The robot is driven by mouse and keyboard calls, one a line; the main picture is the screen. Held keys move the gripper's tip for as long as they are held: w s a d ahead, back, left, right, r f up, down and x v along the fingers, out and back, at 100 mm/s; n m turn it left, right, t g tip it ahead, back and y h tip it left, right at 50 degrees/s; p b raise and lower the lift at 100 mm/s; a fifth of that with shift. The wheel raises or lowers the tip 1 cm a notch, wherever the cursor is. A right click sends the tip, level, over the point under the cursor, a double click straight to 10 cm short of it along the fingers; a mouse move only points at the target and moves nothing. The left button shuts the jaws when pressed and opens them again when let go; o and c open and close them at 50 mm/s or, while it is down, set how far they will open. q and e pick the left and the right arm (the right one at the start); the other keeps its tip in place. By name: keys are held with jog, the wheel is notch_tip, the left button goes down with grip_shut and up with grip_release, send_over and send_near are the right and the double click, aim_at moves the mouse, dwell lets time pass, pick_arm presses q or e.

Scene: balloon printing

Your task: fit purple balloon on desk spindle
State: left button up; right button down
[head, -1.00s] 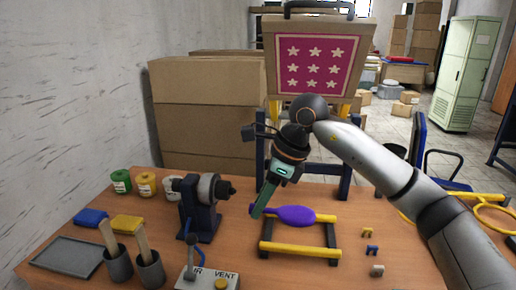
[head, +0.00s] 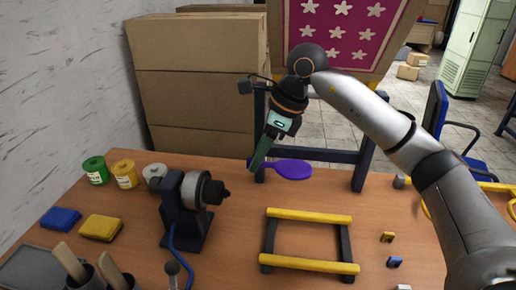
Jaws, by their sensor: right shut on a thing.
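The purple balloon (head: 292,169) is held sideways in the head view, its round body pointing right. My right gripper (head: 259,164) is shut on its narrow left end and holds it up, beyond the yellow-and-black rack (head: 309,216), which stands empty on the desk. The desk spindle (head: 204,191) is a dark blue stand with a grey round head and a dark nozzle pointing right. The balloon is apart from the nozzle, to its right and farther back. My left gripper is not in view.
Green, yellow and white pots (head: 124,174) stand at the back left. Blue and yellow sponges (head: 100,228), a grey tray (head: 35,268) and wooden-handled tools in cups are at the front left. Small clips (head: 388,237) lie right of the rack. Cardboard boxes (head: 195,80) stand behind the desk.

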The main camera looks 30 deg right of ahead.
jog(key=shift+s+a+f+b, duration=0.1)
jog(key=shift+f+b, duration=0.7)
jog(key=shift+f, duration=0.2)
jog(key=b+x, duration=0.5)
jog(key=x, duration=0.3)
jog(key=shift+w+a+f, duration=0.2)
jog(key=shift+w+f, duration=0.05)
jog(key=shift+w, duration=0.05)
dwell(0.3)
jog(key=shift+w+a, duration=0.35)
jog(key=shift+a, duration=0.2)
dwell(0.6)
